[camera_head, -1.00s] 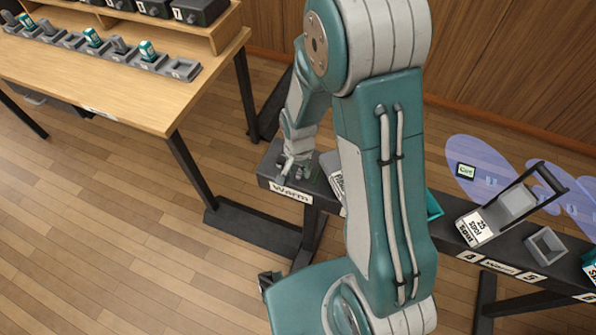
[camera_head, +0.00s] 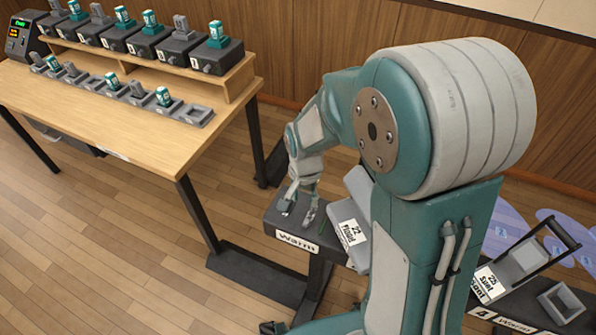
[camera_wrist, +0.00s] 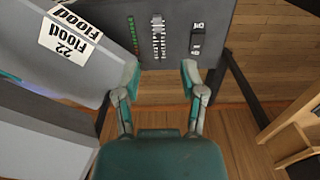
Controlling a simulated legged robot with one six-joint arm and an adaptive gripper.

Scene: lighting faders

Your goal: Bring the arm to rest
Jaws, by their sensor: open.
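Beyond the fingertips, the wrist view shows a dark panel (camera_wrist: 178,55) with a green-to-red light strip (camera_wrist: 133,36), a slotted fader track (camera_wrist: 158,38) and a small black switch (camera_wrist: 198,38). My arm hides part of the bench in the head view.
A grey fixture labelled "22 Flood" (camera_head: 358,212) stands beside my gripper. A wooden desk (camera_head: 110,118) with several teal and grey pieces stands left. Open floor (camera_head: 90,240) lies in front.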

